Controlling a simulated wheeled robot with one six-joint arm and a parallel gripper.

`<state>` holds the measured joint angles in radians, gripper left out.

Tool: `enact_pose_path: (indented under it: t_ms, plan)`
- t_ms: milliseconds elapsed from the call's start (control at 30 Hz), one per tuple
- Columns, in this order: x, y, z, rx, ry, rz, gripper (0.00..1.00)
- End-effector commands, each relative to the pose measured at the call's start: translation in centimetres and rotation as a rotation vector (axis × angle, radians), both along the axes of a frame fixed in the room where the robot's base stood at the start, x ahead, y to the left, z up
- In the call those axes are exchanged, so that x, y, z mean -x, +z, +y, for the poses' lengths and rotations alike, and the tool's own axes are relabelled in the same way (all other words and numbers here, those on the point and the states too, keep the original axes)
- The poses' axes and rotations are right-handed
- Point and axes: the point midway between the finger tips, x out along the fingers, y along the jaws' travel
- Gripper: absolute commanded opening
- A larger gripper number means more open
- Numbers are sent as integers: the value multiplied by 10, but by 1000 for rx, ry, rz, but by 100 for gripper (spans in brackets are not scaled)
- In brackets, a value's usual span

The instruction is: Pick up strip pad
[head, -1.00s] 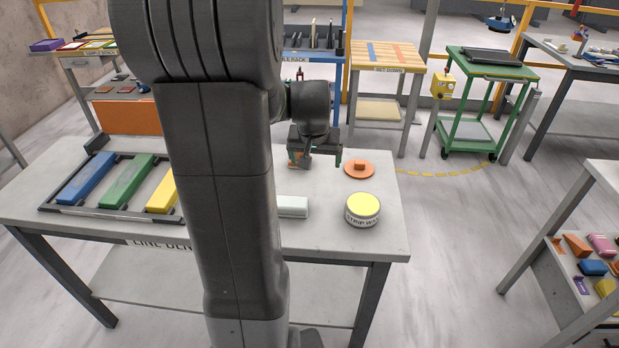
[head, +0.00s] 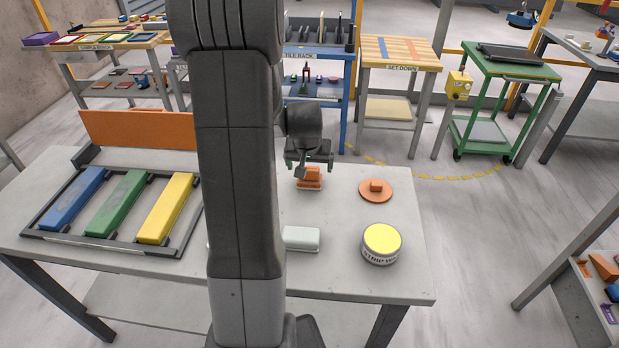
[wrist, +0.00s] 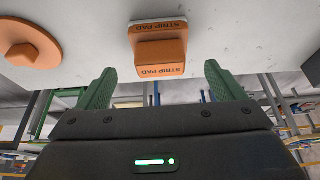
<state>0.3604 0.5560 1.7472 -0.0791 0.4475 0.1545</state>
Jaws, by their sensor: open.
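The strip pad (wrist: 160,55) is an orange block with a raised grip and "STRIP PAD" lettering on it, on a pale base. In the head view the strip pad (head: 309,177) sits on the grey table near its far edge. My gripper (head: 309,168) is just beyond and above it in the head view, and partly overlaps it there. In the wrist view my gripper (wrist: 160,90) has its two green fingers wide apart with nothing between them. The pad lies ahead of the fingertips, roughly centred.
A round orange disc with a knob (head: 376,189) lies to the pad's right. A tin with a yellow lid (head: 381,243) and a pale block (head: 301,238) stand nearer. A rack (head: 54,236) with blue, green and yellow bars fills the left. Bare tabletop surrounds the pad.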

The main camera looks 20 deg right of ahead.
Motion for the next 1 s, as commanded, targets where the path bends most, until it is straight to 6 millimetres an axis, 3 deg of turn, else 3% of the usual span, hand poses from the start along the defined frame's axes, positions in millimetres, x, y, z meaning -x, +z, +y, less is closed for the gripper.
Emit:
enact_pose_path:
  t_ms: [333, 700, 933, 1000]
  plan:
    - [-12, -37, -5, -1, 1, 3, 89]
    - [-14, -44, -6, 0, 0, 1, 89]
    - [-14, -44, -6, 0, 0, 1, 44]
    - [-14, -43, -6, 0, 1, 0, 38]
